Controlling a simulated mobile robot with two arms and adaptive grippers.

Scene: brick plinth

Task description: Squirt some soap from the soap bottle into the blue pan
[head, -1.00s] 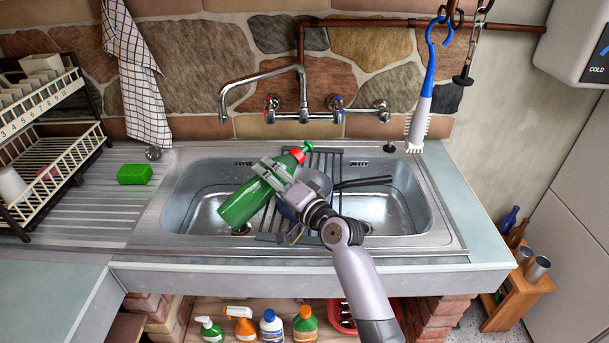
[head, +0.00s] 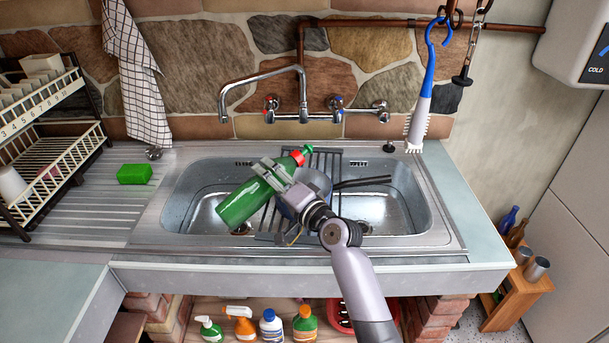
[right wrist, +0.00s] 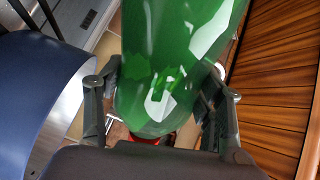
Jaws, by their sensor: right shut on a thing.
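The green soap bottle (head: 243,203) with a red and green cap is in my right gripper (head: 271,174), above the sink. The bottle is tilted, its cap end up to the right and its base down to the left. In the right wrist view the bottle (right wrist: 180,60) fills the space between the two fingers (right wrist: 160,118), which are shut on it. The blue pan (head: 318,183) lies in the sink behind my gripper, its dark handle pointing right. Most of the pan is hidden by the gripper; its blue side (right wrist: 40,95) shows at the left of the wrist view. My left gripper is not in view.
The faucet (head: 262,80) hangs over the back of the sink (head: 408,205). A green sponge (head: 134,174) lies on the drainboard at left, beside the dish rack (head: 50,155). A blue and white brush (head: 422,100) hangs at right. Several bottles stand on the shelf below.

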